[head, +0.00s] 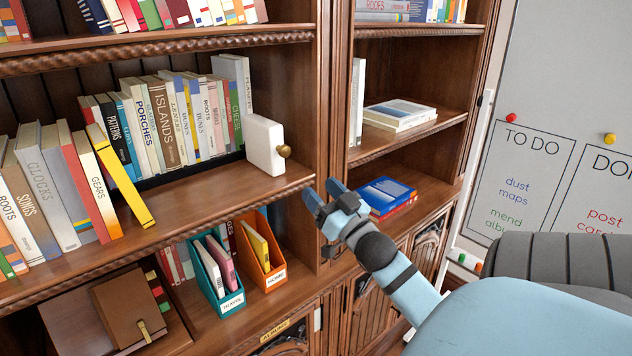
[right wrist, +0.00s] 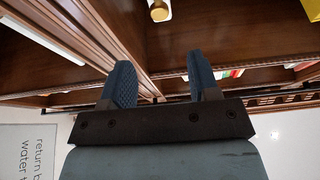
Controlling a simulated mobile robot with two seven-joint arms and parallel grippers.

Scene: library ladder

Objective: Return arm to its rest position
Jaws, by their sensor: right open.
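My right gripper (head: 325,199) is open and empty in front of the bookshelf, near the upright between the two shelf sections. In the right wrist view its two blue fingers (right wrist: 160,85) are spread apart with nothing between them. My light blue right arm runs from the lower right of the head view up to it. My left gripper is not in view.
A white block with a brass knob (head: 264,145) stands at the end of a book row. Blue and red books (head: 386,195) lie just beyond the gripper. Teal (head: 228,302) and orange (head: 272,278) file holders stand below. A whiteboard (head: 560,80) and dark chair (head: 575,255) are at right.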

